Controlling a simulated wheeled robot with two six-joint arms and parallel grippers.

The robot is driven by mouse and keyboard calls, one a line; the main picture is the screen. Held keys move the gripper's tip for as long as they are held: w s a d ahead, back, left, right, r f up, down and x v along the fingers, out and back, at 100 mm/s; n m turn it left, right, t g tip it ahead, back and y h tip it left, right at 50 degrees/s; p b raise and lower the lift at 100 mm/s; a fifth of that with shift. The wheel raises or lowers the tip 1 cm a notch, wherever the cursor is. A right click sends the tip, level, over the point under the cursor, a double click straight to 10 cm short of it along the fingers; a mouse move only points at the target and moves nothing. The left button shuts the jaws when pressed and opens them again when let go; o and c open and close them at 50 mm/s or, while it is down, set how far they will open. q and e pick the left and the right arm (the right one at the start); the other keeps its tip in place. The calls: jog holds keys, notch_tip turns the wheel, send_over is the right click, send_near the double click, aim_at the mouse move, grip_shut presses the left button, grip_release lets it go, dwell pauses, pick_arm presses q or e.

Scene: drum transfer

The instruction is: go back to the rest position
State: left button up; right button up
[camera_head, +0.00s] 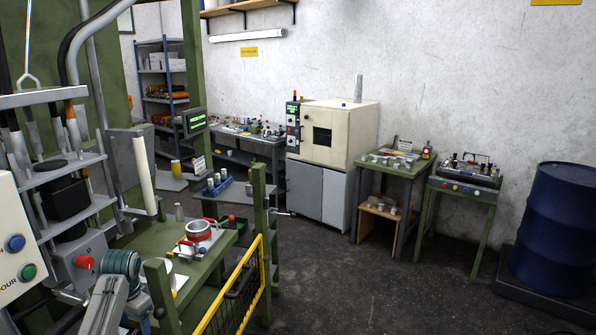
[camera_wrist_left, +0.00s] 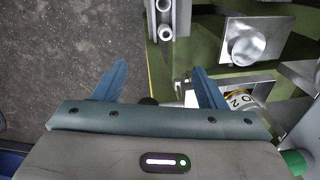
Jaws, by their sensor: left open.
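My left arm (camera_head: 115,285) comes up at the lower left of the head view, beside the green bench; its fingertips are not shown there. In the left wrist view my left gripper (camera_wrist_left: 160,80) is open, its two blue fingers apart with nothing held between them. Dark floor shows under the left finger and green machine surfaces with metal parts under the right one. My right gripper is in neither view. A blue drum (camera_head: 557,230) stands upright at the far right on a low dark platform (camera_head: 535,292).
A machine with blue and green buttons (camera_head: 15,243) crowds the left. A white oven (camera_head: 335,130) stands at the wall. Open floor (camera_head: 380,280) lies in the middle.

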pick_arm(q)
jog(key=s+d+f+t, duration=0.1)
jog(key=s+d+f, duration=0.25)
jog(key=s, duration=0.25)
jog(key=s+d+f+n, duration=0.1)
jog(key=s+d+f, duration=0.2)
jog(key=s+f, duration=0.3)
jog(key=s+d+f+t, duration=0.1)
jog(key=s+d+f, duration=0.2)
jog(key=s, duration=0.4)
jog(key=s+d+r+n+t, duration=0.1)
jog(key=s+d+r, duration=0.2)
jog(key=s, duration=0.8)
jog(key=s+d+r+n, duration=0.1)
jog(key=s+d+r, duration=0.15)
jog(key=s, duration=0.75)
notch_tip(320, 180, down, 41)
jog(key=a+g+b, duration=0.1)
jog(key=a+b, duration=0.2)
jog(key=b, duration=0.5)
jog(key=s+f+b, duration=0.3)
jog(key=s+f, duration=0.6)
jog(key=f, duration=0.2)
jog(key=s+f+g+b, duration=0.1)
jog(key=s+f+b, duration=0.2)
jog(key=s+f, duration=0.6)
notch_tip(320, 180, down, 4)
jog(key=shift+s+a+r+n, duration=0.2)
jog(key=shift+s+a+n, duration=0.2)
